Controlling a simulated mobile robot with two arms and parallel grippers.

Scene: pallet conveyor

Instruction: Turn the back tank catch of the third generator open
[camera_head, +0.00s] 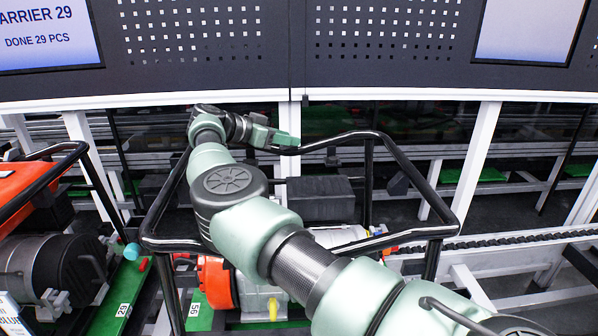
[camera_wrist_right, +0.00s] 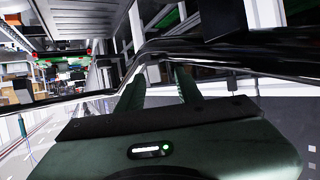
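A generator in a black tube frame (camera_head: 420,190) stands at the centre, with an orange-red part (camera_head: 216,284) low in it. My right arm crosses in front and hides much of it. My right gripper (camera_head: 290,142) is at the far top bar of this frame. In the right wrist view its two fingers (camera_wrist_right: 158,88) stand apart, with the black bar (camera_wrist_right: 225,55) passing across their tips. I see nothing held between them. I cannot make out a tank catch in either view, nor tell which generator is the third. My left gripper is out of view.
Another generator with a red tank (camera_head: 30,190) stands at the left on a green pallet (camera_head: 125,295). White posts (camera_head: 470,165) and a dark perforated panel (camera_head: 390,35) stand behind. A chain conveyor (camera_head: 520,240) runs at the right.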

